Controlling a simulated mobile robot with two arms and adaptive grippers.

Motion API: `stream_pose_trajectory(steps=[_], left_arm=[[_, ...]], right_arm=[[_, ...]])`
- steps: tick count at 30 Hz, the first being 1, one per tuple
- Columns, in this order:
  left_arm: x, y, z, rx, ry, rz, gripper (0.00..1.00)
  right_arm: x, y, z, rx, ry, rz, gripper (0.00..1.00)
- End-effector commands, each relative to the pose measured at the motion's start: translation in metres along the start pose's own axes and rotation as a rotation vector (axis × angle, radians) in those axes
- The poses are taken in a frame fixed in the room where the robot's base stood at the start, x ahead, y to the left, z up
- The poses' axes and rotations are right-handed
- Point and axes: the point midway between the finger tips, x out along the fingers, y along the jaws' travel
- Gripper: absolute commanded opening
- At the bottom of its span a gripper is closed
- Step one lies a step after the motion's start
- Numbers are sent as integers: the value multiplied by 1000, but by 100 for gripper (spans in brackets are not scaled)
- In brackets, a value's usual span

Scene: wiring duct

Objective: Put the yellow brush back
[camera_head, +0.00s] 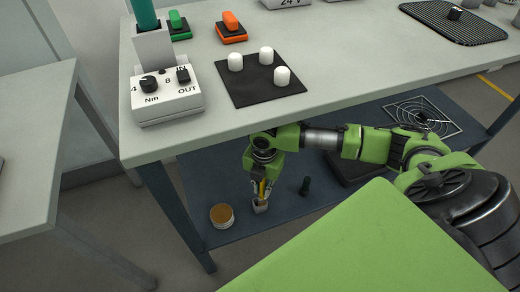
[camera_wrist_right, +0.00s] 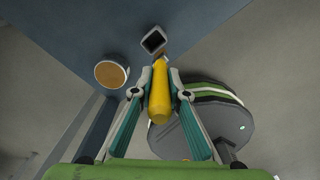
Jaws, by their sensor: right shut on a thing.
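The yellow brush (camera_wrist_right: 160,95) is between the fingers of my right gripper (camera_wrist_right: 160,78), which is shut on it. In the head view the right gripper (camera_head: 262,188) is low over the dark lower shelf, under the tabletop. A small grey square holder (camera_wrist_right: 153,41) is just beyond the brush's far end in the wrist view; it also shows right below the gripper in the head view (camera_head: 261,207). Its opening looks dark. I cannot tell whether the brush touches the holder. My left gripper is not in view.
A round tin with a brown top (camera_head: 222,215) stands left of the holder on the lower shelf (camera_head: 290,226). The tabletop (camera_head: 330,75) overhangs the shelf, and a table leg (camera_head: 185,215) is at left.

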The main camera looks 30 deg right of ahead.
Motion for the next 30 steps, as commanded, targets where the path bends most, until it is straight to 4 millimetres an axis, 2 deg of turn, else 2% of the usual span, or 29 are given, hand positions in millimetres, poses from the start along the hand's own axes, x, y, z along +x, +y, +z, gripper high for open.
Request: stream_pose_trajectory(steps=[3, 6, 9, 14, 17, 21, 27, 28, 30], left_arm=[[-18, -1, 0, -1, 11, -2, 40], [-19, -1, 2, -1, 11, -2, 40], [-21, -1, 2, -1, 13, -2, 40], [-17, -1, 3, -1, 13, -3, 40], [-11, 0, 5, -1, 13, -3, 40], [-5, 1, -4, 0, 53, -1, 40], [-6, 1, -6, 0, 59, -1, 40], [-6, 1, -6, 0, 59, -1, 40], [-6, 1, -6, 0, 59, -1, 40]], right_arm=[[2, 18, 17, 3, 0, 3, 0], [18, 15, 15, -1, 1, -3, 0], [23, 15, 16, 0, 0, 0, 0], [36, 15, 15, 0, 1, -1, 0], [53, 14, 15, 1, 0, -2, 0], [71, 14, 16, -1, -1, -2, 0], [71, 14, 16, -1, -1, -1, 0], [71, 14, 16, -1, -1, -1, 20], [71, 14, 16, -1, -1, -1, 32]])
